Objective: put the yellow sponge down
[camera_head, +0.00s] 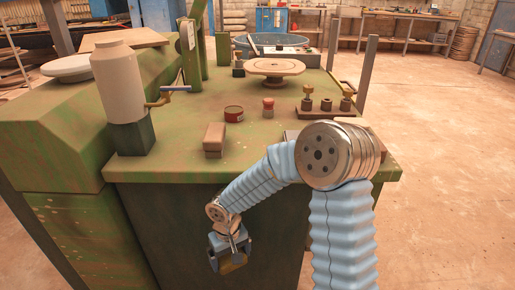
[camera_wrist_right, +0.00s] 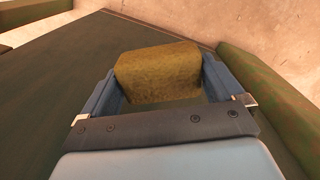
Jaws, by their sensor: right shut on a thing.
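The yellow sponge (camera_wrist_right: 158,72) is a dull yellow block held between the two fingers of my right gripper (camera_wrist_right: 160,85) in the right wrist view. In the head view my right gripper (camera_head: 230,262) hangs low in front of the green machine's front face, below the worktop edge. It is shut on the sponge (camera_head: 234,264), which shows there as a small dark yellow patch partly covered by the fingers. The sponge is in the air, apart from the green worktop (camera_head: 180,172). My left gripper is not in view.
On the worktop stand a brown block (camera_head: 214,139), a red tin (camera_head: 233,113), a small red-topped item (camera_head: 268,107), a round turntable (camera_head: 276,67) and a rack with knobs (camera_head: 325,107). A beige canister (camera_head: 118,82) stands at left. Clear worktop lies around the brown block.

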